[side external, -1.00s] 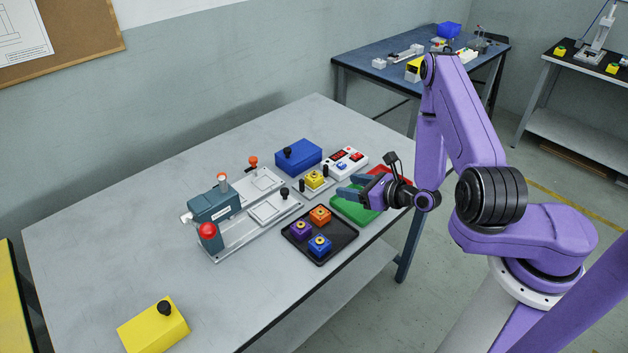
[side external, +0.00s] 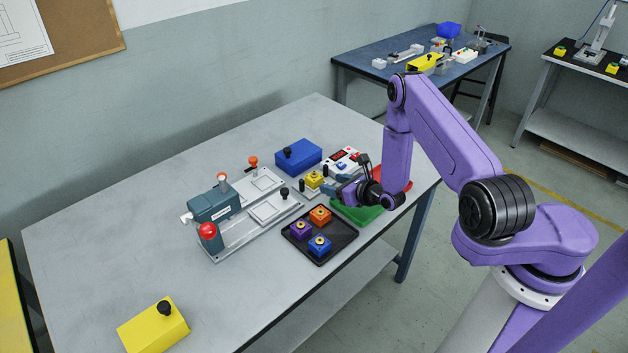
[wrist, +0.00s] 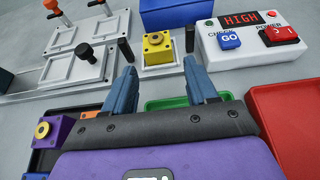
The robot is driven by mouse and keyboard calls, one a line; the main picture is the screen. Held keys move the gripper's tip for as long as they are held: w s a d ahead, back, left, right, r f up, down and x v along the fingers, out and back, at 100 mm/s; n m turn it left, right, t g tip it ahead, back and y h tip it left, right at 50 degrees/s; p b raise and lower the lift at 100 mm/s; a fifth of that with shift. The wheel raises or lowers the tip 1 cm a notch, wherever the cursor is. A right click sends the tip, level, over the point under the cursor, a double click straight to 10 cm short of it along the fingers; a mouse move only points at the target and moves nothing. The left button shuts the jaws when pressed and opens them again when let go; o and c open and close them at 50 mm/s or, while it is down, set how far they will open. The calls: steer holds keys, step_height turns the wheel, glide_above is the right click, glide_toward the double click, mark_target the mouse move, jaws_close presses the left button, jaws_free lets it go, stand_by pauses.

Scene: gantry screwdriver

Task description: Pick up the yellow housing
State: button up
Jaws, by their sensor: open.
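The yellow housing (side external: 314,179) is a small cube with a round metal-ringed hole, sitting upright on a grey fixture plate between two black posts. In the wrist view the yellow housing (wrist: 158,48) is ahead of my fingertips, roughly between them in line. My gripper (side external: 342,188) is open and empty, just to the right of the housing and apart from it. In the wrist view my gripper (wrist: 163,82) shows its two blue fingers spread, with nothing between them.
A black tray (side external: 335,251) holds orange, purple and blue housings. Green (wrist: 165,104) and red (wrist: 298,130) bins lie below and beside my gripper. A white control box (wrist: 252,40) reading HIGH and a blue box (side external: 299,155) stand behind. A clamp fixture (side external: 240,213) is at left.

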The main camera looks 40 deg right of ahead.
mark_target(318, 179)
steer(key=shift+r+x, duration=0.1)
steer(key=shift+x, duration=1.5)
steer(key=shift+r+x, duration=0.15)
steer(key=shift+x, duration=1.45)
steer(key=shift+w+a, duration=0.1)
steer(key=shift+a, duration=0.05)
steer(key=c, duration=1)
steer(key=shift+r, duration=0.1)
